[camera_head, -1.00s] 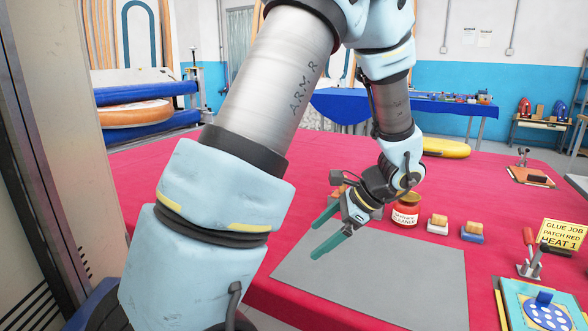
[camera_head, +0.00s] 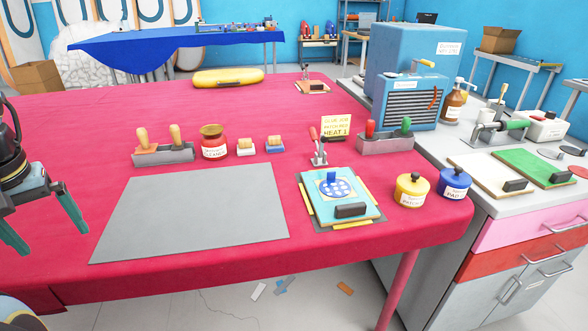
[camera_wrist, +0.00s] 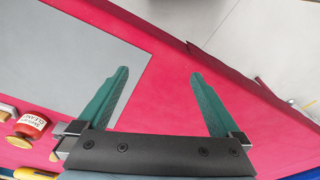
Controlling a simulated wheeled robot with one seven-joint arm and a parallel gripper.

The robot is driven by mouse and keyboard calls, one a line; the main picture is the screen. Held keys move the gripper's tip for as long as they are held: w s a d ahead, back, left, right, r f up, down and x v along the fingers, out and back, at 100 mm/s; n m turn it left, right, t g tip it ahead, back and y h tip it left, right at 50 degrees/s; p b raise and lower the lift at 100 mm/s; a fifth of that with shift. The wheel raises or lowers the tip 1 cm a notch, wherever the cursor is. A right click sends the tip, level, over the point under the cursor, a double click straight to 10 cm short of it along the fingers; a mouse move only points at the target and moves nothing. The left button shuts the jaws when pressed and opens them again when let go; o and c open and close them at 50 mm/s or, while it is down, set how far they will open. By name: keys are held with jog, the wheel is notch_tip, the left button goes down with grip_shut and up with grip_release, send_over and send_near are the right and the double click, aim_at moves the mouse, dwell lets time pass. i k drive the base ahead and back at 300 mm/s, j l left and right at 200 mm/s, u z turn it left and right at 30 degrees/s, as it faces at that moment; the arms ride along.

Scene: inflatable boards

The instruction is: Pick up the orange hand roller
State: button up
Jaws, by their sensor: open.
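A grey holder (camera_head: 182,156) on the red table carries two tools with upright wooden handles. The left one has an orange part at its base (camera_head: 147,149) and looks like the orange hand roller; its roller is not clear. My gripper (camera_head: 42,225) is at the left edge of the head view, left of the holder and nearer to me, apart from it. Its two green fingers are spread and empty. In the wrist view my gripper (camera_wrist: 158,74) is open over the red cloth and the grey mat's corner, with wooden pieces partly visible at lower left.
A red jar (camera_head: 213,142) stands just right of the holder, then two small blocks with wooden tops (camera_head: 246,147). A flat grey mat (camera_head: 190,212) lies in front. Another holder (camera_head: 384,144) has red and green handles. A press plate (camera_head: 338,198) and yellow and blue tins stand right.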

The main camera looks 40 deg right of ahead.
aim_at(145, 147)
jog(key=z, duration=1.7)
jog(key=u, duration=2.8)
jog(key=k+u, duration=0.45)
jog(key=k, duration=0.55)
